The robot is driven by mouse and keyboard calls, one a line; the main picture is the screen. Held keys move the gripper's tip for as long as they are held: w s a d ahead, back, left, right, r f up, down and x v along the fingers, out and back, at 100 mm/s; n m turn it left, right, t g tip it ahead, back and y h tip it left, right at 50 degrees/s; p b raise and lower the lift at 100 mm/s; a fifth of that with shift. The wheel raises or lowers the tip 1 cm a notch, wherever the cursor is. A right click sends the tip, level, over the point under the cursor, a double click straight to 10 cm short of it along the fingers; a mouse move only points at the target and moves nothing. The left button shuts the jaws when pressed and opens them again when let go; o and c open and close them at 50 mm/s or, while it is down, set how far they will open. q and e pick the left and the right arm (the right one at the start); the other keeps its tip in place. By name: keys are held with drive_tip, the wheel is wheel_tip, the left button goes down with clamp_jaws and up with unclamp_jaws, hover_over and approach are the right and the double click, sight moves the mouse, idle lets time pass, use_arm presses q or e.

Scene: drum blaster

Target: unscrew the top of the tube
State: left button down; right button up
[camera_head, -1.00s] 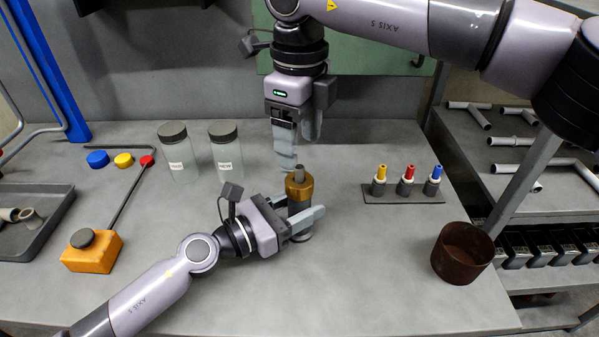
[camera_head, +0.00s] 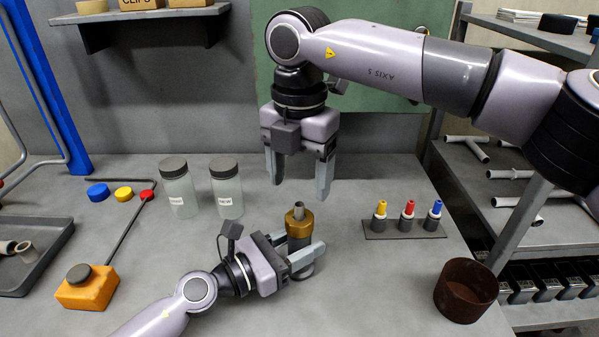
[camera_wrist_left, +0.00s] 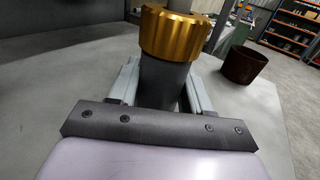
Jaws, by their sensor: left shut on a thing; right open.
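The tube (camera_wrist_left: 162,84) is a dark grey cylinder standing upright on the table, with a ribbed brass-coloured top (camera_head: 299,224) on it. The top also shows large in the left wrist view (camera_wrist_left: 175,33). A grey stub rises from the middle of the top. My left gripper (camera_head: 300,257) is shut on the tube below the top, one finger on each side. My right gripper (camera_head: 301,187) is open and empty, pointing down above and behind the top, apart from it.
Two lidded jars (camera_head: 226,189) stand behind left. A rack (camera_head: 404,229) with yellow-, red- and blue-tipped pieces is at right. A brown cup (camera_head: 466,290) stands at the front right. An orange block (camera_head: 88,289) and a tray (camera_head: 40,262) are at left. Table between tube and cup is clear.

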sight(299, 204)
drive_tip(key=m, duration=1.2)
drive_tip(key=shift+f, duration=4)
